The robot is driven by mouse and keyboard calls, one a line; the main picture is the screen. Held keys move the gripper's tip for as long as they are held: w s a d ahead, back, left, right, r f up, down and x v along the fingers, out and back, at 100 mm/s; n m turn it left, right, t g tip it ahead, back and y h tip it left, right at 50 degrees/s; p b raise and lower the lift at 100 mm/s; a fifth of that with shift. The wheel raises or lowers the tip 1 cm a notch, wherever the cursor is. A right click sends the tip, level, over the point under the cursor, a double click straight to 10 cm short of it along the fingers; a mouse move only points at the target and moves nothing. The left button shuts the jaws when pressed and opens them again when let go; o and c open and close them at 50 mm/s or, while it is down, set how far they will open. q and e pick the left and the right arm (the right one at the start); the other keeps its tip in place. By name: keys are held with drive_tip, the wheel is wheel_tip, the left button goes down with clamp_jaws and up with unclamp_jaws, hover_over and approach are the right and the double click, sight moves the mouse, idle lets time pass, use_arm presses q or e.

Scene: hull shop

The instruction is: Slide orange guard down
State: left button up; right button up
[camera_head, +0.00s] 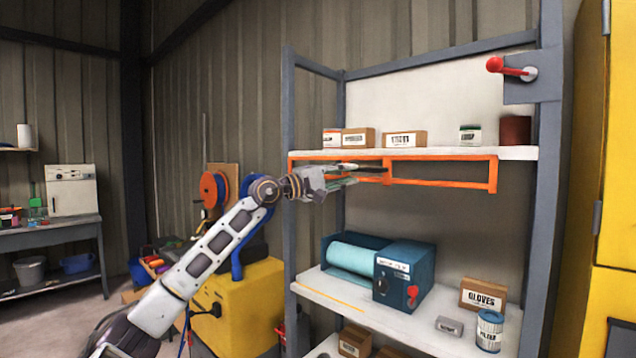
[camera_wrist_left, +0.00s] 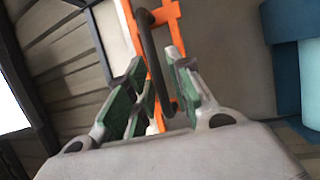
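The orange guard (camera_head: 440,184) is a flat frame of orange bars just under the upper shelf of the rack. It also shows in the left wrist view (camera_wrist_left: 168,14), with a dark handle (camera_wrist_left: 152,50) fixed to it. I cannot tell whether either pad touches the handle. The gripper hides part of the guard in the head view. My right gripper is out of view.
The upper shelf (camera_head: 460,153) holds several small boxes and cans. The lower shelf (camera_head: 345,296) holds a teal machine (camera_head: 405,277), a gloves box (camera_head: 482,295) and a can (camera_head: 489,331). A red lever (camera_head: 507,68) is on the right post. Space between guard and machine is clear.

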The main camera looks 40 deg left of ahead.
use_arm(q)
drive_tip(key=shift+v, duration=2.05)
drive_tip(key=shift+v, duration=1.35)
drive_tip(key=shift+s+a+f, duration=0.15)
drive_tip(key=shift+s+a, duration=0.1)
drive_tip(key=shift+s, duration=0.4)
drive_tip(key=shift+s, duration=0.1)
